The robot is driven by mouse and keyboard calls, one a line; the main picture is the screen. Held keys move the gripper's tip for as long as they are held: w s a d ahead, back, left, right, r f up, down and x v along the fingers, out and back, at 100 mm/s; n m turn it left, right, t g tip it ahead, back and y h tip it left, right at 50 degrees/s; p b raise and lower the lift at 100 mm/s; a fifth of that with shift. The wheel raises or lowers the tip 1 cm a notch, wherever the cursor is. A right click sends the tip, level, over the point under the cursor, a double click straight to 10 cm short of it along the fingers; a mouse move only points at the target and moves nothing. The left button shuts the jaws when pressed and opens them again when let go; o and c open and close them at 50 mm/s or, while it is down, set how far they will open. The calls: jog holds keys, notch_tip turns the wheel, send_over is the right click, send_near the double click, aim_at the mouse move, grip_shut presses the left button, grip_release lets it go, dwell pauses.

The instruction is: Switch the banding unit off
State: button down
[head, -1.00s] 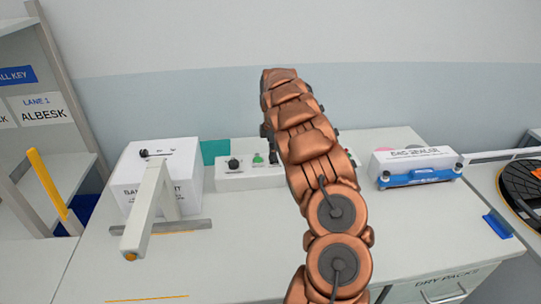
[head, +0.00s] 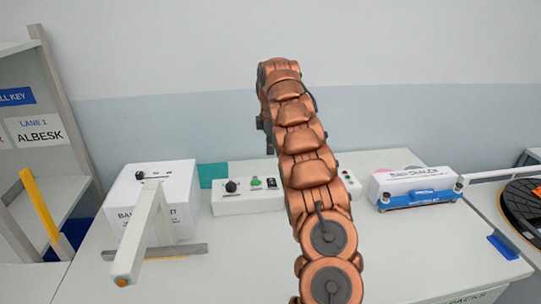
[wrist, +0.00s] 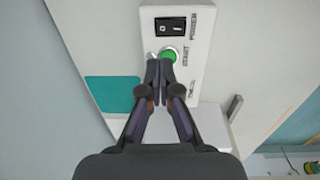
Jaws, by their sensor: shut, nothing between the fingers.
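The banding unit (head: 180,205) is a white box at the left in the head view, with a long pale arm in front and a small black control on top. A white control panel (head: 240,204) beside it carries a black knob (head: 231,186), a green button (head: 256,183) and a black rocker switch (head: 271,183). In the wrist view the rocker (wrist: 171,27), marked 0 and I, is labelled POWER; which side is pressed I cannot tell. My gripper (wrist: 160,70) is shut and empty, its tips over the panel, by the green START button (wrist: 169,54). Contact is unclear. The fingers hide the panel's knob.
A white bag sealer (head: 405,181) with a blue front bar stands at the right of the table. A teal pad (head: 213,174) is behind the panel. A shelf (head: 65,190) stands at the left. The table front is clear.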

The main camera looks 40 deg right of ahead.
jog(key=shift+w+d+r+p, duration=0.15)
jog(key=shift+r+p, duration=0.3)
jog(key=shift+r, duration=1.1)
jog(key=s+a+r+m, duration=0.2)
jog(key=s+a, duration=0.2)
jog(key=a, duration=0.5)
jog(key=s+a+r+m+g, duration=0.1)
jog(key=s+a+r+m, duration=0.2)
jog(key=a, duration=0.7)
jog(key=s+a+r+m, duration=0.15)
jog(key=s+a, duration=0.25)
jog(key=a, duration=0.5)
jog(key=s+a+f+m, duration=0.1)
jog(key=s+a+f, duration=0.2)
jog(key=s+a, duration=0.2)
jog(key=s+a+f+m+g, duration=0.1)
jog(key=s+a+f, duration=0.3)
jog(key=s, duration=0.8)
jog(key=s+a+f+m, duration=0.2)
jog(key=s+a+f, duration=0.1)
jog(key=s+a, duration=0.4)
jog(key=shift+s+f, duration=0.4)
jog(key=shift+s, duration=0.8)
